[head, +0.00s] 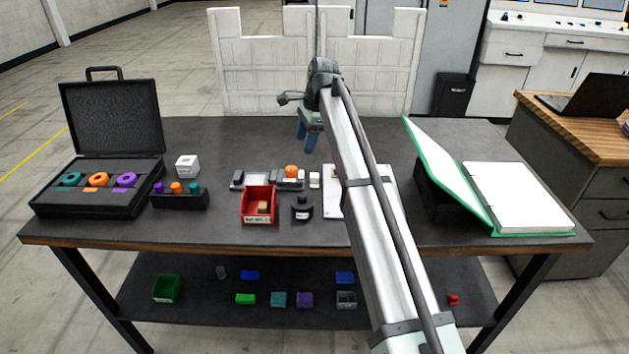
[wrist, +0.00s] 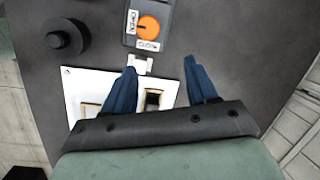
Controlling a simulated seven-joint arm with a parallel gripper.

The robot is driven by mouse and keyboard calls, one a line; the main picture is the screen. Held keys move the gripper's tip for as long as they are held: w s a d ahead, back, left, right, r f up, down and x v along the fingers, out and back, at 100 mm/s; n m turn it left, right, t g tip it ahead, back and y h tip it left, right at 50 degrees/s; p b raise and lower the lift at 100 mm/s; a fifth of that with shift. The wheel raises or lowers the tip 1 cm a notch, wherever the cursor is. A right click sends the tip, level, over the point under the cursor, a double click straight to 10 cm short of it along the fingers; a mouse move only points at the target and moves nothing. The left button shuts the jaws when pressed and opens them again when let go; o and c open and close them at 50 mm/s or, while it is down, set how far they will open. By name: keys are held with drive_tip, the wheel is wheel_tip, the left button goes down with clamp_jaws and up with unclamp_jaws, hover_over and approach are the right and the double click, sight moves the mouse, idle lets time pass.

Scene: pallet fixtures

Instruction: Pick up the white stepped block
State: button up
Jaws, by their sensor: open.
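The white stepped block (head: 314,180) is small and stands on the table just right of the box with the orange knob. In the wrist view the block (wrist: 141,64) lies between that box and the white plate, its lower edge close to the left fingertip in the picture. My gripper (head: 308,142) has blue fingers and hangs above the table, behind the block as the head view sees it. In the wrist view my gripper (wrist: 160,65) is open with nothing held, and the block is nearer its left finger than its right.
The orange-knob box (wrist: 148,25), a black round knob piece (head: 302,208), a red bin (head: 258,203) and a white plate (wrist: 85,82) crowd around the block. A white cube (head: 187,166) and an open case (head: 110,118) stand left; a green binder (head: 484,212) lies right.

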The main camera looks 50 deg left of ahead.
wheel_tip(320, 180, up, 2)
drive_tip(key=d+m+t+h, duration=0.1)
drive_tip(key=d+m+h, duration=0.15)
drive_tip(key=m, duration=0.25)
hover_over(315, 175)
drive_tip(key=f, duration=0.8)
drive_tip(key=shift+a+f, duration=0.1)
drive_tip(key=shift+a, duration=0.25)
drive_tip(key=f, duration=0.4)
drive_tip(key=shift+d, duration=0.35)
drive_tip(key=shift+f, duration=0.55)
clamp_jaws()
